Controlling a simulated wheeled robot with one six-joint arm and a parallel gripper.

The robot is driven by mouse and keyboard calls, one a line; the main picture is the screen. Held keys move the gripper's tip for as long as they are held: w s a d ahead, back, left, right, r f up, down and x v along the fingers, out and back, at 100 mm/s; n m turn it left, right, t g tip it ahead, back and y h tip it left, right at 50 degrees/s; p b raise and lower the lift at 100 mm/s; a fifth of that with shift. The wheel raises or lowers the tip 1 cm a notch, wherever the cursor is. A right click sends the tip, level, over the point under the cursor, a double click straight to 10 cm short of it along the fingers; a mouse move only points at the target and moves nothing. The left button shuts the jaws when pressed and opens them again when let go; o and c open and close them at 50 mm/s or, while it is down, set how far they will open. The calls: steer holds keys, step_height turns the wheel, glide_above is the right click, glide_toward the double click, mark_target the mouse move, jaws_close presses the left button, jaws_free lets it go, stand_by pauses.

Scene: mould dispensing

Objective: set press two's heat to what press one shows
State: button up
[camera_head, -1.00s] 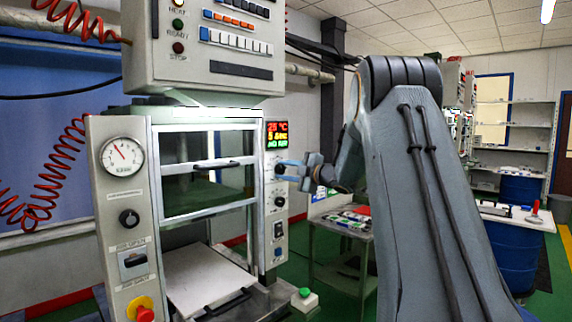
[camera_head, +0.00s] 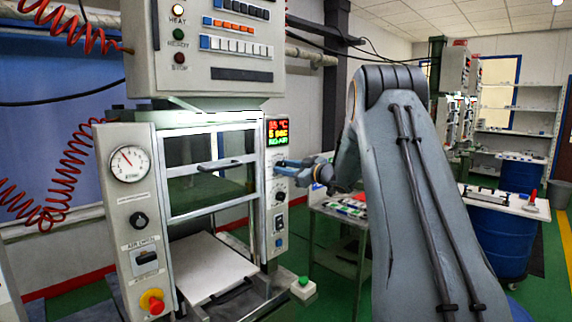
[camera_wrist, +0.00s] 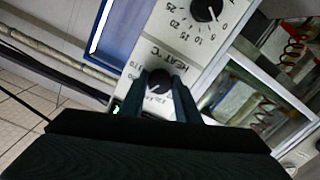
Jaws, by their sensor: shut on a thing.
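A press with a glass door carries a narrow control panel on its right side. The lit display (camera_head: 277,132) there has a red °C line, a yellow seconds line and a green line; its digits are too small to read surely. My gripper (camera_head: 278,164) is at the panel just below this display. In the wrist view my gripper (camera_wrist: 160,92) is shut on the black heat knob (camera_wrist: 158,79), one finger on each side. The "HEAT °C" label shows beside it, with its scale partly hidden by the fingers. I cannot tell which press this is.
A second black knob (camera_wrist: 207,8) with a numbered scale sits near the heat knob. The press front has a gauge (camera_head: 129,163) and a red stop button (camera_head: 153,302). A side table (camera_head: 345,207) stands to the right. More presses (camera_head: 468,95) stand farther back.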

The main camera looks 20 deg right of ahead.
steer(key=shift+m+p, duration=0.3)
steer(key=shift+m, duration=0.3)
steer(key=o, duration=1)
steer(key=shift+o, duration=0.2)
steer(key=b+v, duration=0.3)
steer(key=v, duration=0.5)
steer(key=shift+w, duration=0.1)
